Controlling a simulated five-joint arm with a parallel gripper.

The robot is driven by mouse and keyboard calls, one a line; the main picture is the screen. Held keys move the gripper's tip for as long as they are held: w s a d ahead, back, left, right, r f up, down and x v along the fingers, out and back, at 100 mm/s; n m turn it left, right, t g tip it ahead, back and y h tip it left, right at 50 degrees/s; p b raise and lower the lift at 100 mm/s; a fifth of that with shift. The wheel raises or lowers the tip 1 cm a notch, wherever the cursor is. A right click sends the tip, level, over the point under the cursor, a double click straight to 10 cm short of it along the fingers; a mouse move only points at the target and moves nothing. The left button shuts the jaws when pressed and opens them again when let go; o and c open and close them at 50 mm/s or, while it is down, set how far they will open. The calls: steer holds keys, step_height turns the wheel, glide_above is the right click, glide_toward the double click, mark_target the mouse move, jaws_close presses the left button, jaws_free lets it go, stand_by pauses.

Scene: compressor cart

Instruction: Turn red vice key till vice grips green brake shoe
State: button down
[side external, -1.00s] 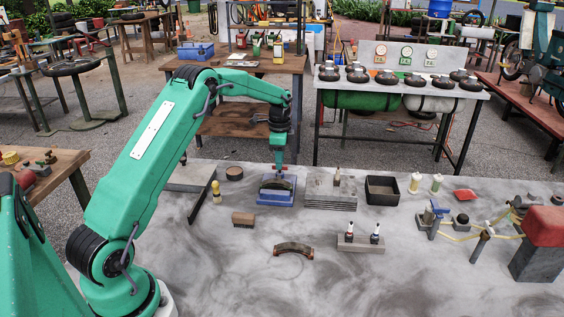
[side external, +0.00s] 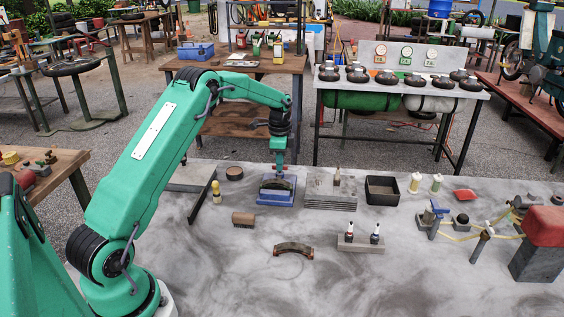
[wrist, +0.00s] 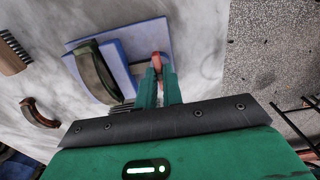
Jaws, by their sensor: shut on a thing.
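The blue vice (side external: 276,197) stands on the grey bench top; it also shows in the wrist view (wrist: 133,53). The curved green brake shoe (wrist: 94,72) sits upright in the vice beside a blue jaw; I cannot tell whether both jaws touch it. My gripper (side external: 279,171) points straight down over the back of the vice. In the wrist view my gripper (wrist: 158,70) has its two green fingers shut on the red vice key (wrist: 156,58). The fingers hide most of the key.
A rust-brown loose brake shoe (side external: 293,249) and a brush (side external: 243,219) lie in front of the vice. A stack of grey plates (side external: 331,202) stands close to its right, with a black tray (side external: 382,190) beyond.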

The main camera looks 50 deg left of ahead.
steer(key=shift+n, duration=0.3)
steer(key=n, duration=0.7)
steer(key=shift+n, duration=0.4)
steer(key=n, duration=0.4)
steer(key=shift+r+n, duration=0.1)
steer(key=shift+n, duration=2.1)
steer(key=c, duration=1.5)
jaws_free()
steer(key=shift+c, duration=0.2)
